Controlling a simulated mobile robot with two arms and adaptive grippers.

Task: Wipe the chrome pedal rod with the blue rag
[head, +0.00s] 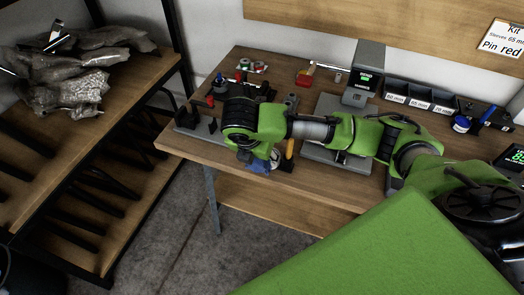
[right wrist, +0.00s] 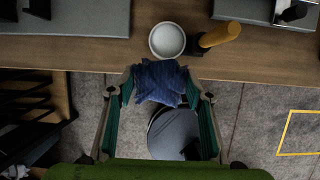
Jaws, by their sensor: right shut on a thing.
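The blue rag (right wrist: 160,82) is crumpled between the fingertips of my right gripper (right wrist: 160,92), which is shut on it. In the head view the rag (head: 259,167) hangs at the workbench's front edge, below my green right arm. In the right wrist view the rag is over the floor, just in front of the bench edge. I cannot surely make out the chrome pedal rod. Shiny metal pieces (head: 56,35) stick out of the grey wrapped bundles on the left shelf. My left gripper is not in view.
A white round cup (right wrist: 167,40) and a yellow-handled tool (right wrist: 220,35) stand near the edge of the wooden workbench (head: 342,190). A grey fixture (head: 198,124) sits at the bench's left end. Labelled bins (head: 418,97) line the back. Open floor lies between shelf and bench.

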